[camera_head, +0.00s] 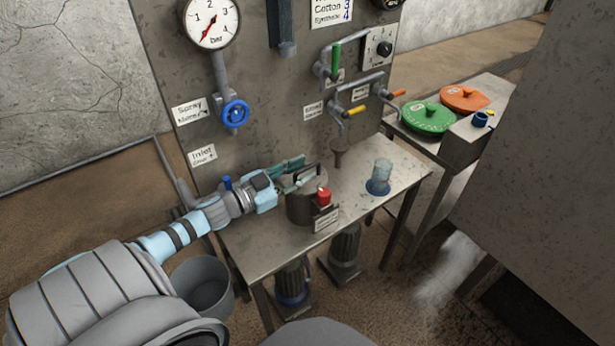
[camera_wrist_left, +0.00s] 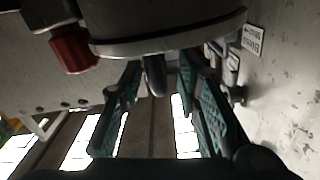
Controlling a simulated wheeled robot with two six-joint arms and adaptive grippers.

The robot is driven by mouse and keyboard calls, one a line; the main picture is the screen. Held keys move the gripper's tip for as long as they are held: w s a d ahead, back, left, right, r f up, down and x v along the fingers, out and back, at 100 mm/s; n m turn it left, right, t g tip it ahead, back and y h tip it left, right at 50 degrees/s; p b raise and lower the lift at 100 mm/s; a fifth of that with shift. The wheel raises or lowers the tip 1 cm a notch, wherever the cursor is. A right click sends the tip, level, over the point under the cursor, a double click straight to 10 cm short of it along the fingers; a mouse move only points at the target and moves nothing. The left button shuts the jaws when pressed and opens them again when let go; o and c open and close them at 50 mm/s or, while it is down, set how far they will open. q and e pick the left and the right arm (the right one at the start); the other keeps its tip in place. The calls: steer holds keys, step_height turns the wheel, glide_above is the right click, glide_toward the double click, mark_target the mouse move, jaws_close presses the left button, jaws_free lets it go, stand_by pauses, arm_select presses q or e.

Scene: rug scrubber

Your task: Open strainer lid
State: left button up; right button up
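The strainer (camera_head: 299,208) is a dark round pot on the metal bench, with a flat lid and a dark upright handle (camera_head: 319,172) on top. A red knob (camera_head: 323,196) sits at its front right; this knob is also in the left wrist view (camera_wrist_left: 72,50). My left gripper (camera_head: 306,172) reaches in from the left just above the lid. In the left wrist view its two green fingers (camera_wrist_left: 158,72) are apart, with the grey handle (camera_wrist_left: 154,78) between them and gaps on both sides. The lid rim (camera_wrist_left: 170,38) looks seated. My right gripper is not in view.
A clear cup (camera_head: 381,172) stands in a blue ring on the bench's right. A grey bucket (camera_head: 204,286) is below left. Green (camera_head: 427,117) and orange (camera_head: 464,98) discs lie on the right-hand table.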

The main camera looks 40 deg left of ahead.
arm_select(q)
steer(key=shift+x, duration=1)
steer(key=shift+r, duration=0.15)
steer(key=shift+c, duration=0.4)
jaws_close()
